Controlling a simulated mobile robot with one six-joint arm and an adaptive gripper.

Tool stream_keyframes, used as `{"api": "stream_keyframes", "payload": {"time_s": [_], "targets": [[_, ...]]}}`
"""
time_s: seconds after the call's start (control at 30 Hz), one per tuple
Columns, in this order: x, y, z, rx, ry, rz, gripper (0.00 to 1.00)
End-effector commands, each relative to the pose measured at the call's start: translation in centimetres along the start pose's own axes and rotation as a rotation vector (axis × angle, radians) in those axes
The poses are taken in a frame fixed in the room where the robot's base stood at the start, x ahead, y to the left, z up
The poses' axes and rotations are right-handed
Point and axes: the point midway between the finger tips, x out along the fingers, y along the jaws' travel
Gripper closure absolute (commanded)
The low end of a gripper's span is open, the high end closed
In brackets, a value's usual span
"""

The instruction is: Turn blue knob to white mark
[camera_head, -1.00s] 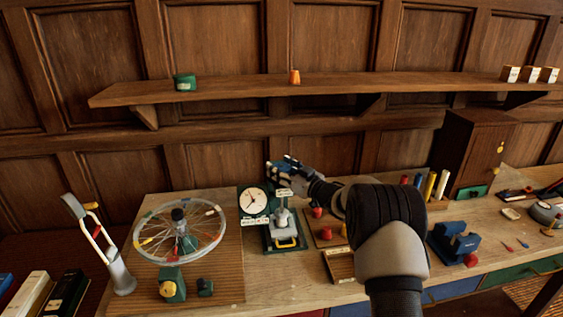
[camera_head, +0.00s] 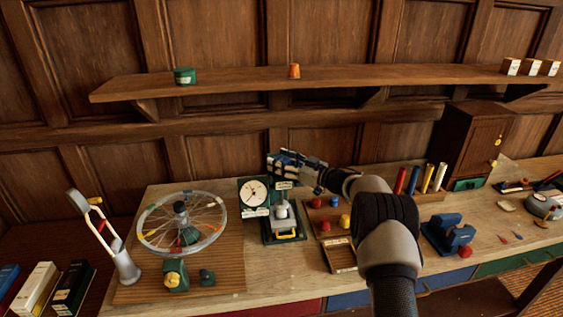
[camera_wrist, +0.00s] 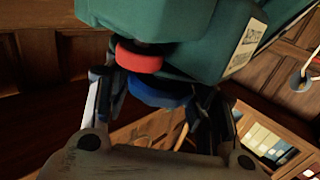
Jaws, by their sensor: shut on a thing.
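The blue knob (camera_wrist: 155,93) shows in the wrist view beneath a green housing (camera_wrist: 175,25), beside a red knob (camera_wrist: 138,57). My gripper (camera_wrist: 158,104) has a finger on each side of the blue knob and is shut on it. In the head view my gripper (camera_head: 284,161) is at the upper right of a green instrument with a white round dial (camera_head: 255,192). The blue knob cannot be made out apart from the gripper there. A pale label (camera_wrist: 243,46) is on the housing. I cannot make out the white mark or where the knob points.
A stand with a yellow handle (camera_head: 287,235) is just below my gripper. Red and yellow pegs on a board (camera_head: 327,218) and a blue vise (camera_head: 449,235) are to the right. A shelf (camera_head: 350,83) runs above.

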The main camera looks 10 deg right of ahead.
Motion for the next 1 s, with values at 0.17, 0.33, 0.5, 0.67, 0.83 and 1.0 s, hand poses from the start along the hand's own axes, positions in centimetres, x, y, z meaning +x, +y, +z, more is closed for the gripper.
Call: {"api": "stream_keyframes", "payload": {"time_s": [0.17, 0.33, 0.5, 0.67, 0.83, 1.0], "targets": [[0.1, 0.0, -0.3, -0.002, 0.004, 0.0, 0.42], [0.1, 0.0, -0.2, -0.001, 0.002, 0.0, 0.31], [0.0, 0.0, -0.1, 0.0, 0.002, 0.0, 0.29], [0.0, 0.0, -0.1, 0.0, 0.001, 0.0, 0.29], [-1.2, 0.1, -0.1, 0.001, 0.0, 0.003, 0.29], [-4.5, 0.2, -0.2, 0.001, 0.001, 0.005, 0.29]]}}
